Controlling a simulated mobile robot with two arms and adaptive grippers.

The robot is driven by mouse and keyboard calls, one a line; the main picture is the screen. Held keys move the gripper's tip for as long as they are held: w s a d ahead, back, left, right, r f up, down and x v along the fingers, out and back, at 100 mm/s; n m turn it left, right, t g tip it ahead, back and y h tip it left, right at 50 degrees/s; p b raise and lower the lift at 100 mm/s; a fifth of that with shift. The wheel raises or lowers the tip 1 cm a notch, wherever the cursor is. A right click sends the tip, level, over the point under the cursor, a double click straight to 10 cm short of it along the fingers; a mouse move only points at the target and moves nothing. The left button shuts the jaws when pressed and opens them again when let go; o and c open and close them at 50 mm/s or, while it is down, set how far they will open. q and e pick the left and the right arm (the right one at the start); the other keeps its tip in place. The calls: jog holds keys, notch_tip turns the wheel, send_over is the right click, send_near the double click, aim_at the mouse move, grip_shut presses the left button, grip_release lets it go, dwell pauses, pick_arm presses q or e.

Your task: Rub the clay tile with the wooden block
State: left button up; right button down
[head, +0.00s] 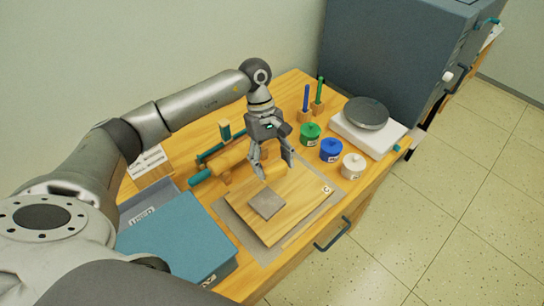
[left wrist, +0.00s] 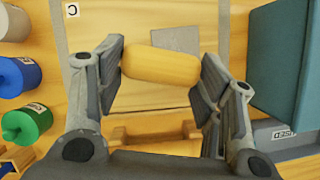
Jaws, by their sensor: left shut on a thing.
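The clay tile (head: 267,205) is a flat grey square lying on a wooden board (head: 290,215). It also shows in the left wrist view (left wrist: 175,39), partly hidden behind the block. My left gripper (head: 272,172) is shut on the wooden block (left wrist: 160,65), a rounded yellow-wood piece held between both fingertips. In the head view, the fingers hide much of the block. The gripper with the block is over the board's back edge, behind the tile and apart from it. My right gripper is not in view.
The board lies on a grey mat (head: 240,232). A rolling pin (head: 227,160) with teal handles is left of the gripper. Green (head: 310,132), blue (head: 331,150) and white (head: 353,166) jars stand to the right, before a scale (head: 366,113). A blue box (head: 175,240) is front left.

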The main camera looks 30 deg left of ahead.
pick_arm(q)
jog(key=shift+d+f, duration=0.15)
jog(key=shift+f, duration=0.65)
jog(key=shift+f+b, duration=0.45)
jog(key=shift+f, duration=1.5)
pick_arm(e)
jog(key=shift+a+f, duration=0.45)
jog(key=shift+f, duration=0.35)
pick_arm(q)
jog(key=shift+f+b, duration=0.15)
jog(key=shift+b, duration=0.3)
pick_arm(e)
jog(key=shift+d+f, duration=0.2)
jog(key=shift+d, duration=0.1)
pick_arm(q)
jog(key=shift+f+b, duration=0.8)
jog(key=shift+b, duration=0.15)
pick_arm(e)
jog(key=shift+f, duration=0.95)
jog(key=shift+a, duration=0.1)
